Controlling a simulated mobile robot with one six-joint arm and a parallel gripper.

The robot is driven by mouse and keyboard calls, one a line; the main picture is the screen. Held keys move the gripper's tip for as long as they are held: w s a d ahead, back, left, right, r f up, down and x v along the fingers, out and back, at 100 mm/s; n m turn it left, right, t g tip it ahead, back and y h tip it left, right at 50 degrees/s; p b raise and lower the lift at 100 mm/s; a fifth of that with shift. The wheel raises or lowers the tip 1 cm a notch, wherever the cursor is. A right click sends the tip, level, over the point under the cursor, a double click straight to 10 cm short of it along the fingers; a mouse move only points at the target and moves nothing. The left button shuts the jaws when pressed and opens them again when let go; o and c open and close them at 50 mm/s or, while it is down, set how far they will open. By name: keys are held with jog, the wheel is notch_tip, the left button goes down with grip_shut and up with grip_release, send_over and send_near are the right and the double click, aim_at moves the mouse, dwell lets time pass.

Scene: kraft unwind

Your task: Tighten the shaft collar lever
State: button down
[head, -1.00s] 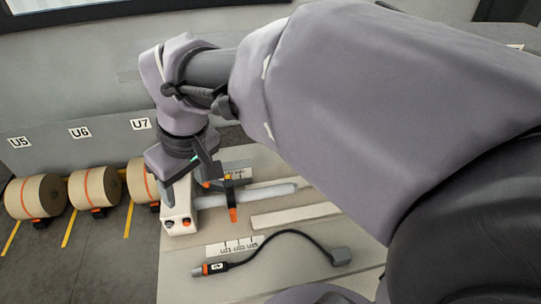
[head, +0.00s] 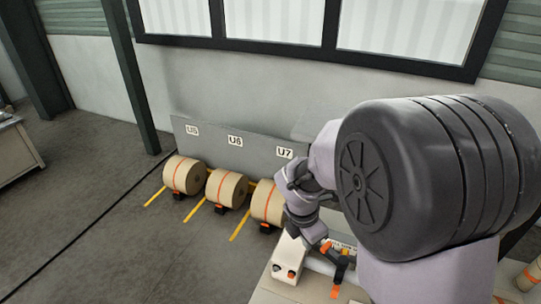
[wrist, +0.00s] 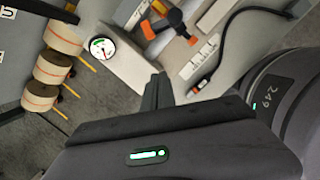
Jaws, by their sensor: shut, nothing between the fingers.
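The shaft collar shows in the wrist view as a dark block with orange parts (wrist: 176,18) on a pale shaft. I cannot tell how tight the lever is.
A white block (head: 288,262) with orange and black buttons stands at the bench's left end. A round dial (wrist: 102,46) shows in the wrist view. A cabled tool (wrist: 200,86) lies on the bench. Kraft rolls (head: 228,188) stand on the floor before the U5 to U7 panel.

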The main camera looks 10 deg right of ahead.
aim_at(335, 257)
jog(key=w+d+f+b, duration=0.1)
jog(key=f, duration=0.2)
jog(key=d+f+n+b, duration=0.1)
jog(key=d+f+b, duration=0.1)
jog(key=f, duration=0.2)
jog(key=w+d+f+n+b, duration=0.1)
jog(key=f, duration=0.3)
jog(key=shift+w+d, duration=0.3)
jog(key=shift+d, duration=0.05)
jog(key=shift+w+d+r, duration=0.1)
jog(key=shift+w+d, duration=0.1)
jog(key=shift+d, duration=0.15)
